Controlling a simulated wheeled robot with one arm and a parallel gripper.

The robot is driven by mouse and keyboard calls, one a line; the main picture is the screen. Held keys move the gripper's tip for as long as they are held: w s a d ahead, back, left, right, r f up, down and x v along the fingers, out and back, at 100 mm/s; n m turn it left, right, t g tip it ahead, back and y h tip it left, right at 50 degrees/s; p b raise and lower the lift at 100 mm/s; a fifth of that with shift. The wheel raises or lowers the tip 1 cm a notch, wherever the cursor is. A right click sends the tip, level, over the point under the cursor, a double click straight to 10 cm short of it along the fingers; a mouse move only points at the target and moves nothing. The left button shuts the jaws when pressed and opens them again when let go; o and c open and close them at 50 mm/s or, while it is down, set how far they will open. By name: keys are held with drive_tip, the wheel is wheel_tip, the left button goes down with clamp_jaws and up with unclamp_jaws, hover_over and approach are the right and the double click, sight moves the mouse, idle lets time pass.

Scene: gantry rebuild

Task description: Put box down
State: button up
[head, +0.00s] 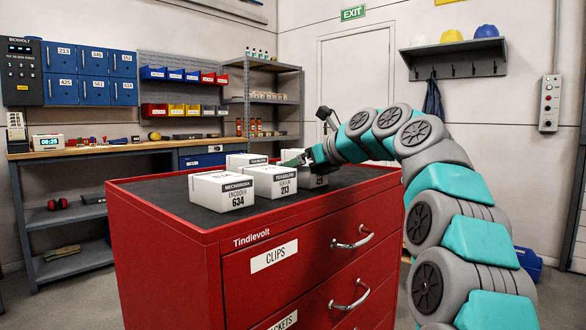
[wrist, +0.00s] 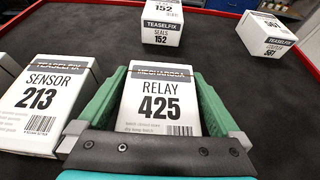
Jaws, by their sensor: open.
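A white box labelled RELAY 425 (wrist: 160,100) stands on the dark top of the red cabinet (head: 190,262). In the wrist view it sits between the two green fingers of my gripper (wrist: 159,78), one along each side. The fingers are open; whether they touch the box is hard to tell. In the head view my gripper (head: 297,161) is low over the cabinet top, among the boxes. A white box partly behind the sensor box and my gripper (head: 316,181) is probably the relay box; its label is hidden there.
The SENSOR 213 box (head: 271,182) is close to the left in the wrist view (wrist: 45,105). The ENCODER 634 box (head: 222,192) is at the front left. A SEALS 152 box (wrist: 162,28) and a 561 box (wrist: 267,35) stand farther off. Dark mat between them is clear.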

drive_tip(key=shift+s+d+r, duration=0.1)
drive_tip(key=shift+d+r, duration=0.05)
drive_tip(key=shift+r, duration=0.05)
drive_tip(key=p+v, duration=0.1)
drive_tip(key=v, duration=0.9)
drive_tip(key=shift+s+d, duration=0.1)
drive_tip(key=shift+s, duration=0.05)
drive_tip(key=shift+s+d+r, duration=0.25)
drive_tip(key=shift+s+d, duration=0.1)
drive_tip(key=shift+d, duration=0.1)
drive_tip(key=shift+s, duration=0.1)
idle(0.3)
